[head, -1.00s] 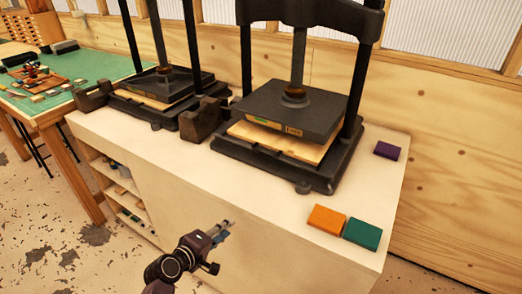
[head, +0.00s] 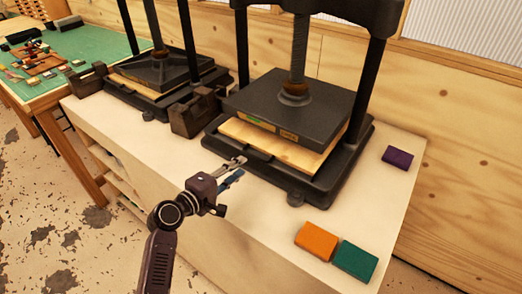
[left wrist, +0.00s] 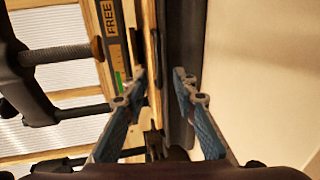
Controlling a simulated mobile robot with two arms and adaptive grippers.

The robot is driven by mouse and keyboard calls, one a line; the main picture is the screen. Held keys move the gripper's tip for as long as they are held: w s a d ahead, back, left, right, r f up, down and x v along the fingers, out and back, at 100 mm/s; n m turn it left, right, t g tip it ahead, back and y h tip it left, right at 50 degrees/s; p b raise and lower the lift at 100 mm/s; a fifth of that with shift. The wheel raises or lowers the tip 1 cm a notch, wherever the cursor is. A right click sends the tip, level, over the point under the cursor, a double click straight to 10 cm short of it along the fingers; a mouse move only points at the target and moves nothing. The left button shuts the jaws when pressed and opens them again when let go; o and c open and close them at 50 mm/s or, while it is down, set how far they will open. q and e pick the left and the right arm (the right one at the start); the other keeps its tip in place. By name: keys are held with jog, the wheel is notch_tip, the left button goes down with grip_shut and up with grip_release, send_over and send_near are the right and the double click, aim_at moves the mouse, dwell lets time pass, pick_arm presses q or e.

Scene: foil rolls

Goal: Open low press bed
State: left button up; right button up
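The nearer press stands on the pale bench (head: 225,232). Its dark upper plate (head: 287,103) is raised on a screw, above a light wooden bed board (head: 280,148) on a black base (head: 330,172). A dark bar (head: 258,153) runs along the bed's front edge. My left gripper (head: 240,167) is just in front of this edge, apart from it as far as I can tell. In the left wrist view the gripper (left wrist: 160,75) is open, with nothing visibly held between its fingers. A label reading "FREE" (left wrist: 109,18) shows there on the plate's edge. My right gripper is out of view.
A second press (head: 165,75) stands to the left, with dark blocks (head: 190,115) between the two. Orange (head: 316,241), green (head: 355,260) and purple (head: 398,157) blocks lie on the bench's right part. A green-topped table (head: 80,65) is at the far left.

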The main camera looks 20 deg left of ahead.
aim_at(254, 156)
pick_arm(q)
jog(key=shift+w+d, duration=0.1)
jog(key=shift+w, duration=0.25)
jog(key=p+x, duration=0.1)
jog(key=x, duration=0.2)
jog(key=shift+r, duration=0.15)
jog(key=shift+x, duration=1.2)
jog(key=shift+w+d, duration=0.1)
jog(key=shift+w, duration=0.25)
jog(key=shift+f, duration=0.25)
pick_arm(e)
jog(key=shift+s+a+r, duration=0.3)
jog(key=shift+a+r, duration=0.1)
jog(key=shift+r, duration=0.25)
pick_arm(q)
jog(key=shift+c, duration=0.3)
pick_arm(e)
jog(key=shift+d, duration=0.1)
pick_arm(q)
grip_shut()
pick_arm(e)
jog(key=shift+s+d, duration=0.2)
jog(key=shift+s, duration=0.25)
